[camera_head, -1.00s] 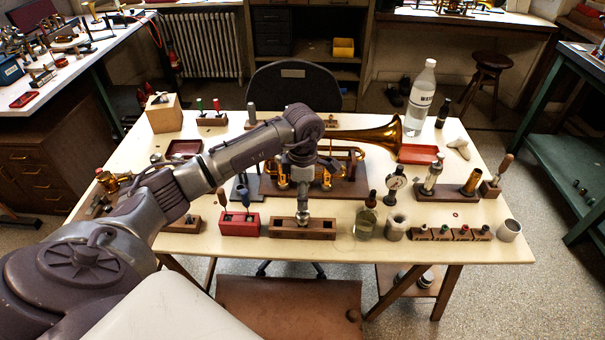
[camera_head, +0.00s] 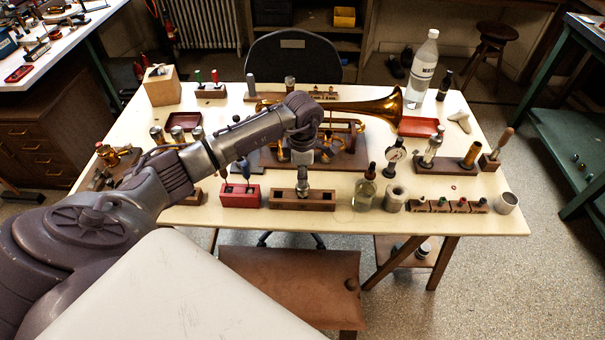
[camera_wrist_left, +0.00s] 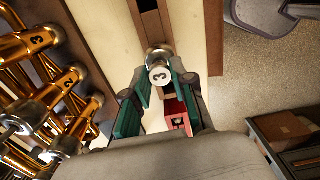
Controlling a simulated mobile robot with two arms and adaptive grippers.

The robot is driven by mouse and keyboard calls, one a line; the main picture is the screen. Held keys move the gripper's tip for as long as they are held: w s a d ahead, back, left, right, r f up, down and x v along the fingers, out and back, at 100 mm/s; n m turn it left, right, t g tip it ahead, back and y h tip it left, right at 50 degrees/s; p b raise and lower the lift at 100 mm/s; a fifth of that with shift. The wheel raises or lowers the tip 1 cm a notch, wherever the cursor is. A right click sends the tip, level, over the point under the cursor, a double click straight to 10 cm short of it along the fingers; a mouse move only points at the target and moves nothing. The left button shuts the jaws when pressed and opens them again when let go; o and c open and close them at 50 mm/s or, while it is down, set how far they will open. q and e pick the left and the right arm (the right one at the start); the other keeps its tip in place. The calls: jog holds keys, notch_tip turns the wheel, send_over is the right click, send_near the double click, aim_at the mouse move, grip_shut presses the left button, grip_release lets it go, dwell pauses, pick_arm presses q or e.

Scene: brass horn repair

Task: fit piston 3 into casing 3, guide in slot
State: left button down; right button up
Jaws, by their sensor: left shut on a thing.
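My left gripper (camera_head: 302,186) is over the long wooden block (camera_head: 318,200) at the table's front. In the left wrist view its green-padded fingers (camera_wrist_left: 158,86) are closed around piston 3 (camera_wrist_left: 159,74), whose round metal cap carries a "3". The lower part of the piston is hidden under the cap, so I cannot tell whether it is clear of the block. The brass horn (camera_head: 372,106) lies behind, its valve section partly covered by my arm. Numbered brass valve parts (camera_wrist_left: 70,76) show at the left of the wrist view. The guide and slot cannot be made out. My right gripper is not in view.
A red holder (camera_head: 240,196) stands left of the block. A glass bottle (camera_head: 364,194), a hex-shaped metal piece (camera_head: 395,199) and a row of small blocks stand to the right. The front table edge is close.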

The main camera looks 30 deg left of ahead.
pick_arm(q)
jog(key=shift+r, duration=0.2)
jog(key=shift+r+p, duration=0.5)
jog(key=shift+r, duration=0.05)
notch_tip(320, 180, up, 9)
jog(key=p, duration=0.5)
jog(key=shift+f, duration=0.2)
dwell(0.7)
